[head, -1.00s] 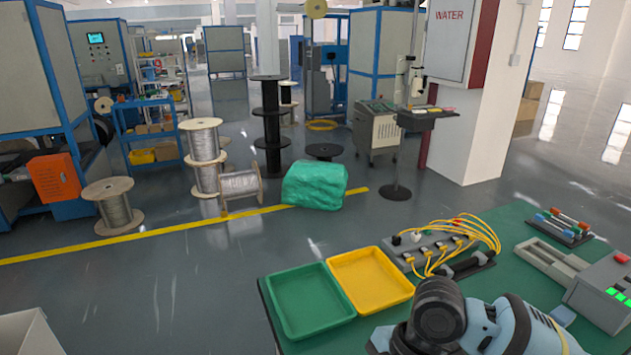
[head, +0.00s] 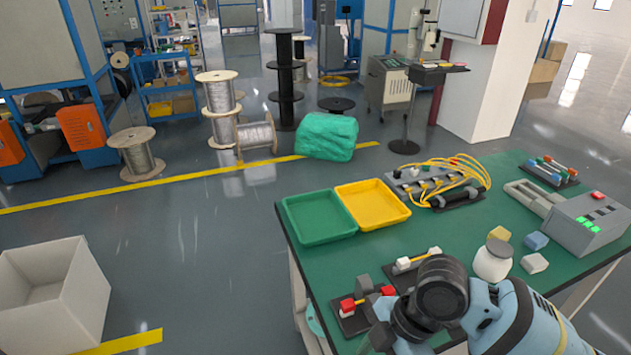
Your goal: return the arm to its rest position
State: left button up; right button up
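My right arm (head: 515,318) comes in from the lower right over the front of the green table (head: 405,238). Its dark joint (head: 440,290) is above the table's near part, and the arm bends back down toward the bottom edge. I see no fingertips of the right gripper; that end is hidden or below the frame. My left arm and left gripper are not in view.
A green tray (head: 318,216) and a yellow tray (head: 372,204) are empty. Yellow cables (head: 455,172) lie behind. A white jar (head: 493,261) and a red-ended fixture (head: 347,308) sit near my arm. A grey control box (head: 588,222) stands right; a white bin (head: 75,290) stands left.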

jog(key=s+a+f+m+t+y, duration=0.1)
jog(key=s+f+m+t, duration=0.1)
jog(key=s+f+m, duration=0.85)
jog(key=s+d+f+m+h, duration=0.1)
jog(key=s+d+m+h, duration=0.25)
jog(key=s+d, duration=0.45)
jog(key=s+d+f+m+h, duration=0.2)
jog(key=s+d+m, duration=0.4)
jog(key=s, duration=0.5)
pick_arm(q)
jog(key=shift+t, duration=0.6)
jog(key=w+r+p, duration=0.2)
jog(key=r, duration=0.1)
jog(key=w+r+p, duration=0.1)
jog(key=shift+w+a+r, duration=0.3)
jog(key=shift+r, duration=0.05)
pick_arm(e)
jog(key=w+a+f+t+y, duration=0.2)
jog(key=w+f+t, duration=0.2)
jog(key=w+t, duration=0.4)
jog(key=shift+w+a+f+n, duration=0.25)
jog(key=shift+w+n, duration=0.15)
jog(key=shift+w, duration=0.3)
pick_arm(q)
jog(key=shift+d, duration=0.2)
